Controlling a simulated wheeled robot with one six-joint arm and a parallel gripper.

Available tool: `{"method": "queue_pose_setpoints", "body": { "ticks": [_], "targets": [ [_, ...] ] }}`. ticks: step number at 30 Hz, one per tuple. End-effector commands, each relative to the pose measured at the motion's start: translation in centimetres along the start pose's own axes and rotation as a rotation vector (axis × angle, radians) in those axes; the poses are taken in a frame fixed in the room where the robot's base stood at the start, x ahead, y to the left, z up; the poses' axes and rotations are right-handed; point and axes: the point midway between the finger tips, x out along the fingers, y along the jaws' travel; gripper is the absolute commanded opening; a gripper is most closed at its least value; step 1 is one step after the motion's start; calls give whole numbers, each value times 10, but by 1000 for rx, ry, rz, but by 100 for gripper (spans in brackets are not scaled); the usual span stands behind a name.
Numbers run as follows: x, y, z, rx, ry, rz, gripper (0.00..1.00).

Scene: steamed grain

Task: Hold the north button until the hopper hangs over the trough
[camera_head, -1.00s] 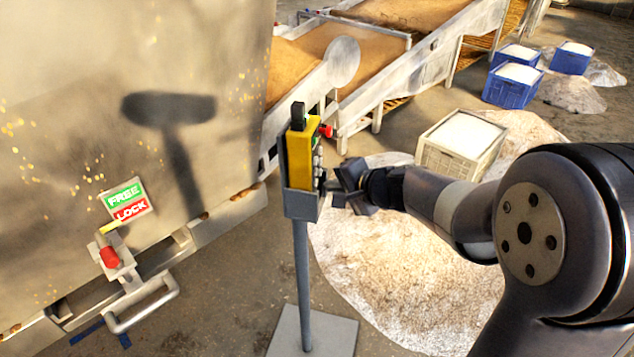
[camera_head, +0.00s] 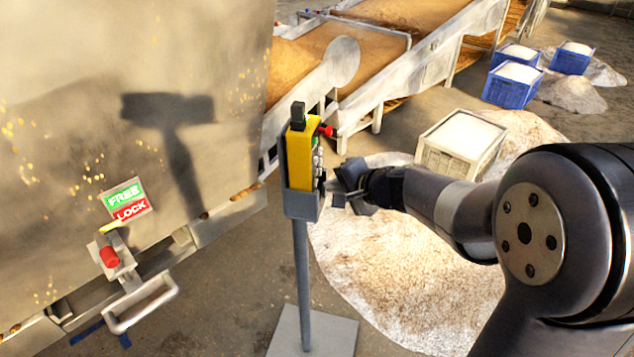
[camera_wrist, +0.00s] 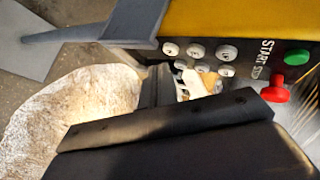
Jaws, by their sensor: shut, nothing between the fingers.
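A yellow control box (camera_head: 300,158) sits in a grey holder on a post. In the wrist view, the yellow box (camera_wrist: 235,15) carries two rows of white buttons (camera_wrist: 198,51), a green START button (camera_wrist: 297,57) and a red STOP button (camera_wrist: 275,94). The white buttons' marks are too small to read, so I cannot tell which is north. My gripper (camera_head: 333,186) is shut at the box's button side; its tip (camera_wrist: 155,85) is close to the lower white buttons, contact unclear. A large metal container (camera_head: 70,80), possibly the hopper, fills the left. A grain-filled trough-like bed (camera_head: 370,55) stands behind.
The container bears a FREE/LOCK sign (camera_head: 126,200), a red-knobbed latch (camera_head: 109,256) and a handle (camera_head: 145,303). The post stands on a base plate (camera_head: 313,332).

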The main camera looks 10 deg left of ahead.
Motion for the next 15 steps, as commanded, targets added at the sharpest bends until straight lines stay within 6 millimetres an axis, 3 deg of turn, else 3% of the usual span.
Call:
{"method": "queue_pose_setpoints", "body": {
  "ticks": [15],
  "targets": [
    [6, -5, 4, 0, 0, 0, 0]
  ]
}}
